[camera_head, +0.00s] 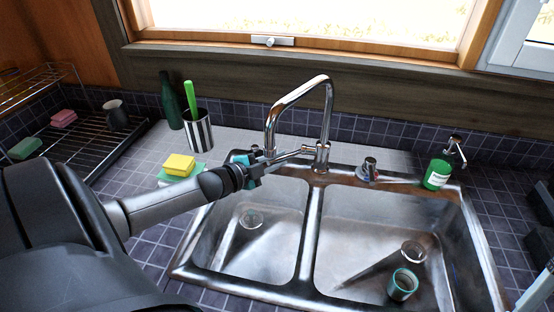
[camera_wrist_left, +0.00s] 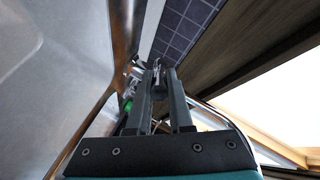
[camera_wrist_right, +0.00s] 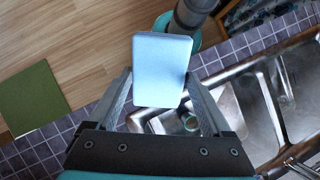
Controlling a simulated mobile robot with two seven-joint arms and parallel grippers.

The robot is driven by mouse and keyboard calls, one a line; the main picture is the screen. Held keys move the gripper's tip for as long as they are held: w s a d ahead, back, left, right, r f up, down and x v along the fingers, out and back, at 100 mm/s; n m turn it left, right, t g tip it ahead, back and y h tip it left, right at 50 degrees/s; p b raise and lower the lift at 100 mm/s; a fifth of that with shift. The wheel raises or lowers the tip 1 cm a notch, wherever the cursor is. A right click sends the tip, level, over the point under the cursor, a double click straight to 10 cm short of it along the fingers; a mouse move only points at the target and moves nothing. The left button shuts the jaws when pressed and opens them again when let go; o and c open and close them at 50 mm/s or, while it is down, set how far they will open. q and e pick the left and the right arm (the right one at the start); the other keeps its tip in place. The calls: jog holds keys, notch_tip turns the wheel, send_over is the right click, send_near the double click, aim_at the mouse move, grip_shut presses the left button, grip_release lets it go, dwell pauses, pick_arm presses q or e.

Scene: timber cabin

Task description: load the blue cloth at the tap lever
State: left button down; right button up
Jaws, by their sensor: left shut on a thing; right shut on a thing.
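The tap (camera_head: 324,110) is a tall chrome spout behind the double sink, with a thin lever (camera_head: 290,157) reaching left from its base. My left gripper (camera_head: 258,172) is shut on the lever's end; the exact contact is partly hidden by the fingers. In the left wrist view its fingers (camera_wrist_left: 158,80) close around a dark metal piece. The blue cloth (camera_wrist_right: 162,62) is a pale blue flat rectangle in the right wrist view. My right gripper (camera_wrist_right: 160,95) is shut on it, over the counter edge beside the sink. The cloth does not show in the head view.
The sink has two basins (camera_head: 309,240); a teal-rimmed cup (camera_head: 402,285) stands in the right one. A yellow sponge (camera_head: 179,165), a striped pot (camera_head: 198,131) and a green bottle (camera_head: 171,101) are at left. A green soap bottle (camera_head: 437,174) stands at right.

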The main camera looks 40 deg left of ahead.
jog(key=shift+r, duration=0.1)
pick_arm(q)
jog(key=r+p, duration=0.1)
jog(key=p, duration=0.1)
jog(key=shift+r+g+p, duration=0.1)
jog(key=shift+g+p, duration=0.3)
pick_arm(e)
notch_tip(320, 180, up, 3)
jog(key=shift+f, duration=0.2)
pick_arm(q)
jog(key=shift+w+r+g+p, duration=0.1)
jog(key=shift+g+p, duration=0.3)
jog(key=shift+p, duration=0.5)
pick_arm(e)
jog(key=shift+w+r, duration=0.2)
jog(key=shift+r, duration=0.65)
jog(key=shift+d, duration=0.1)
pick_arm(q)
jog(key=c, duration=0.8)
grip_release()
jog(key=shift+p+v, duration=1.6)
jog(key=shift+v, duration=4.45)
pick_arm(e)
jog(key=shift+r, duration=1.6)
pick_arm(q)
jog(key=shift+d, duration=0.15)
